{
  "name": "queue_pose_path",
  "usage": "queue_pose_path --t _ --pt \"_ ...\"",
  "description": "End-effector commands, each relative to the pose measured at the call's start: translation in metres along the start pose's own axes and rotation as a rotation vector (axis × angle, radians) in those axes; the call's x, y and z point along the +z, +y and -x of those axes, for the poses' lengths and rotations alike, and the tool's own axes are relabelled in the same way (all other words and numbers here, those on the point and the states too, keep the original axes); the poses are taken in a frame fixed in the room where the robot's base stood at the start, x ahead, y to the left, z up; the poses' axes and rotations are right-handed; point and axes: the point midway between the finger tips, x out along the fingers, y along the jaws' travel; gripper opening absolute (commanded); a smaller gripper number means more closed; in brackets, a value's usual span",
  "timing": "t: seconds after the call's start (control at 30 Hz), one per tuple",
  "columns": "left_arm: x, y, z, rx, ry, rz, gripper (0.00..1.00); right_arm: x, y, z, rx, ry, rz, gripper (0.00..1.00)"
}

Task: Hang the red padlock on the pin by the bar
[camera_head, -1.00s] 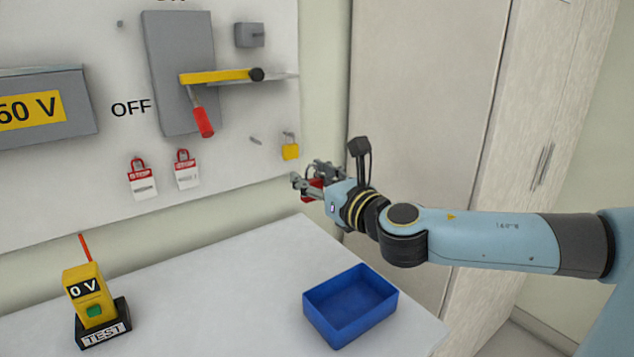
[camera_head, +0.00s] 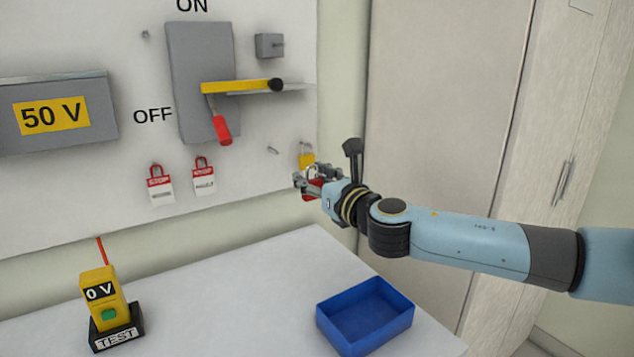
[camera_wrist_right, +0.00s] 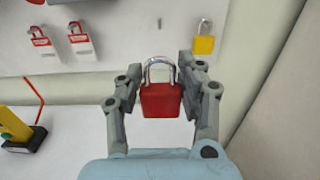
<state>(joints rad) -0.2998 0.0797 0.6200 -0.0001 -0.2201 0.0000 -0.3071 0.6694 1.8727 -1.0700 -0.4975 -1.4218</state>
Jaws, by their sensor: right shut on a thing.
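My right gripper (camera_wrist_right: 160,95) is shut on the red padlock (camera_wrist_right: 161,100), which hangs upright between the fingers with its silver shackle on top. In the head view the gripper (camera_head: 308,186) is in front of the panel's lower right corner, and the red padlock (camera_head: 313,192) is partly hidden by the fingers. A bare pin (camera_head: 273,150) sticks out of the panel, up and left of the gripper; it also shows in the wrist view (camera_wrist_right: 159,23). The yellow bar (camera_head: 240,87) lies across the grey switch box above. My left gripper is not in view.
A yellow padlock (camera_head: 306,160) hangs just behind the gripper. Two red-and-white tags (camera_head: 160,186) hang left of it. Below are a blue bin (camera_head: 364,318) and a yellow tester (camera_head: 100,295) on the white table.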

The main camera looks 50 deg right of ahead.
Motion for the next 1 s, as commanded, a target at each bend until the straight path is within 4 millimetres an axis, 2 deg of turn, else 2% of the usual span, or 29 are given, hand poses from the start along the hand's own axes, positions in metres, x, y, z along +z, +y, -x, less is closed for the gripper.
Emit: queue_pose_path --t 1.0 --pt "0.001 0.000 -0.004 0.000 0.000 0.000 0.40 -0.001 0.000 -0.057 -0.001 -0.001 -0.001 0.02"
